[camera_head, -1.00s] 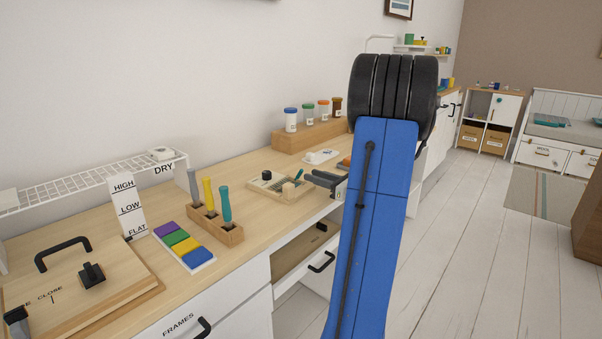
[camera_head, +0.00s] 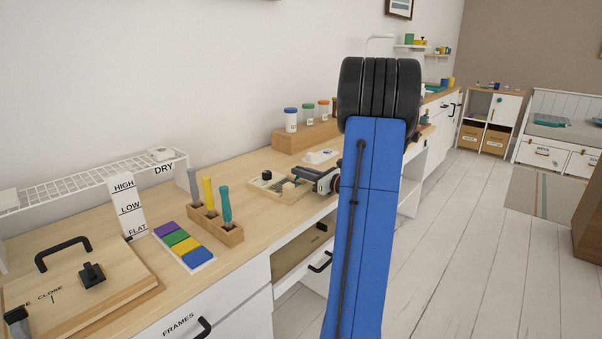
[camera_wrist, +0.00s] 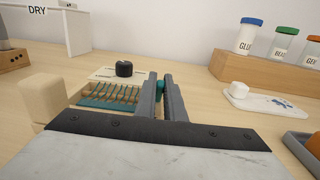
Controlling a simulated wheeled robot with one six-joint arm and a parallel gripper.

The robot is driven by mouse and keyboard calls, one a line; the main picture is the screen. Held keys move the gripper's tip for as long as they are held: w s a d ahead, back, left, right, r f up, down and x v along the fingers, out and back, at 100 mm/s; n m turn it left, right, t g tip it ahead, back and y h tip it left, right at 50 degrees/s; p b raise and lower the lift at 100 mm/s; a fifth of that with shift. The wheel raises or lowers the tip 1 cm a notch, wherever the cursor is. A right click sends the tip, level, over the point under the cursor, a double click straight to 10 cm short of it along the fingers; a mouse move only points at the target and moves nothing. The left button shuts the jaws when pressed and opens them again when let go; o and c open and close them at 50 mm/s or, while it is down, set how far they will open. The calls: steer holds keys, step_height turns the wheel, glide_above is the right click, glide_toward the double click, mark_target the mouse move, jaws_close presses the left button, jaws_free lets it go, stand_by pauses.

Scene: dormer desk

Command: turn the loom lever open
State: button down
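The loom (camera_head: 272,187) is a small light wooden board on the desk with a black knob; the wrist view shows its teal threads (camera_wrist: 108,95) and black knob (camera_wrist: 124,68). The teal loom lever (camera_wrist: 160,87) shows as a small patch between my fingers, mostly hidden by them. My gripper (camera_wrist: 161,80) is at the loom's right side, its two fingers close together on the lever. In the head view my gripper (camera_head: 312,173) reaches in low over the loom's right edge. The lever's angle cannot be told.
A wooden rack with lidded jars (camera_head: 305,134) stands behind. A white card or tray (camera_head: 320,156) lies just beyond the loom. A tool block (camera_head: 216,228) stands to the left. Below the desk edge is an open drawer (camera_head: 305,252).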

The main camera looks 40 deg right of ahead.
mark_target(293, 177)
steer(key=shift+w+r+g, duration=0.1)
steer(key=shift+g, duration=0.2)
steer(key=shift+w+a+r+g, duration=0.15)
steer(key=shift+w+g, duration=0.25)
steer(key=shift+g, duration=0.5)
steer(key=shift+w+r+g+h, duration=0.15)
steer(key=shift+w+g+h, duration=0.2)
steer(key=shift+g, duration=0.45)
steer(key=shift+w+g, duration=0.5)
steer(key=shift+g, duration=0.5)
steer(key=shift+w+a+f+g+h, duration=0.1)
steer(key=shift+w+g+h, duration=0.15)
steer(key=shift+g, duration=0.45)
steer(key=shift+w+f+g+h, duration=0.1)
steer(key=shift+w+g, duration=0.15)
steer(key=shift+g, duration=0.45)
